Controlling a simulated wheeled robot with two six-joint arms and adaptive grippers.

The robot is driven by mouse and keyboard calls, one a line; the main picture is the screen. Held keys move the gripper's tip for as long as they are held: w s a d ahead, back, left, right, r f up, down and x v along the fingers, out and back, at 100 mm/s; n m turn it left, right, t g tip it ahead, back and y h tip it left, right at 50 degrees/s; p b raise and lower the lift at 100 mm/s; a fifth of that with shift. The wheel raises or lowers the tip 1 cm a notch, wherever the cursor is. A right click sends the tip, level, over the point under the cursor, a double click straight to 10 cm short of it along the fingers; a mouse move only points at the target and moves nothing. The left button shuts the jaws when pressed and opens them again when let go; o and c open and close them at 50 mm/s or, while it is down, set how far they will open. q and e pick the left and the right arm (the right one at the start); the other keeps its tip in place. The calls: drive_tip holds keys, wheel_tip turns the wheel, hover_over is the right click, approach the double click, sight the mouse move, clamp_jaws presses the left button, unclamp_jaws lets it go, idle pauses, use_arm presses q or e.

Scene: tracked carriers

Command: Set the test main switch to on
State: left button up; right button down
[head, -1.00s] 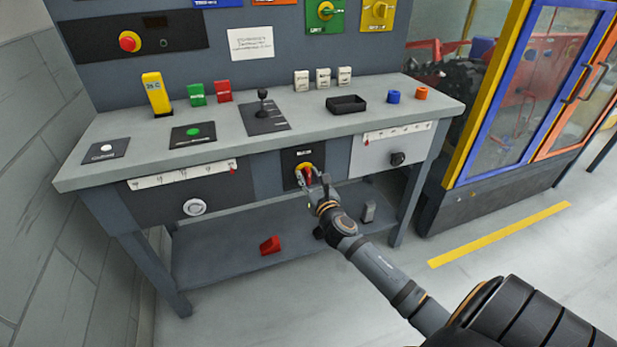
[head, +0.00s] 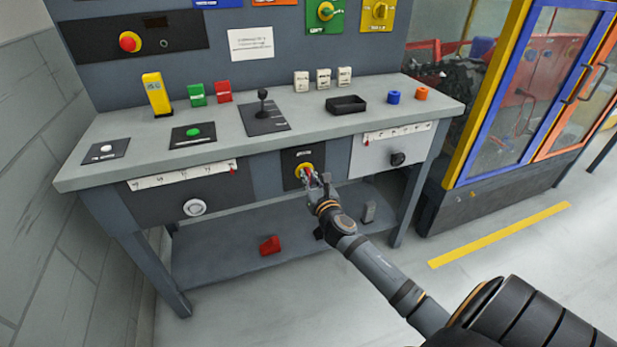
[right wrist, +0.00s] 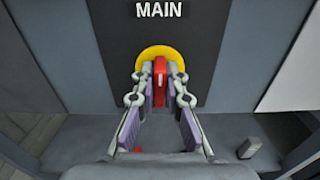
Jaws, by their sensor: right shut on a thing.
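The main switch is a red handle on a yellow round plate (head: 303,168), set in a black panel on the front of the bench. In the right wrist view the red handle (right wrist: 160,80) stands upright under the label "MAIN", in front of the yellow plate (right wrist: 166,57). My right gripper (head: 314,181) is at the switch. In the right wrist view its fingers (right wrist: 160,95) are on both sides of the red handle and shut on it. The fingers hide part of the switch in the head view. My left gripper is not in view.
A round white knob (head: 194,207) is on the bench front to the left, and a black knob (head: 397,159) to the right. The grey bench top (head: 300,127) carries blocks, a joystick and a black tray (head: 346,105). A red block (head: 270,245) lies on the lower shelf.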

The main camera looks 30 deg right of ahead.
drive_tip(key=m, duration=0.3)
drive_tip(key=shift+d, duration=0.1)
drive_tip(key=shift+m, duration=1.1)
drive_tip(key=shift+f+m, duration=0.1)
drive_tip(key=shift+m, duration=0.8)
drive_tip(key=m, duration=0.2)
drive_tip(key=shift+d+m+b, duration=0.1)
drive_tip(key=shift+m+b, duration=0.2)
drive_tip(key=shift+m, duration=0.1)
drive_tip(key=shift+f+m, duration=0.1)
drive_tip(key=shift+m, duration=0.3)
drive_tip(key=m+b, duration=0.1)
drive_tip(key=m, duration=0.2)
use_arm(q)
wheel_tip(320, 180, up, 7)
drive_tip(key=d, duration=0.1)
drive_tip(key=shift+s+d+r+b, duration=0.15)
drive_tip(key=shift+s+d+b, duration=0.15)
drive_tip(key=shift+b, duration=0.1)
use_arm(e)
drive_tip(key=shift+f+m, duration=0.1)
drive_tip(key=shift+m, duration=1.9)
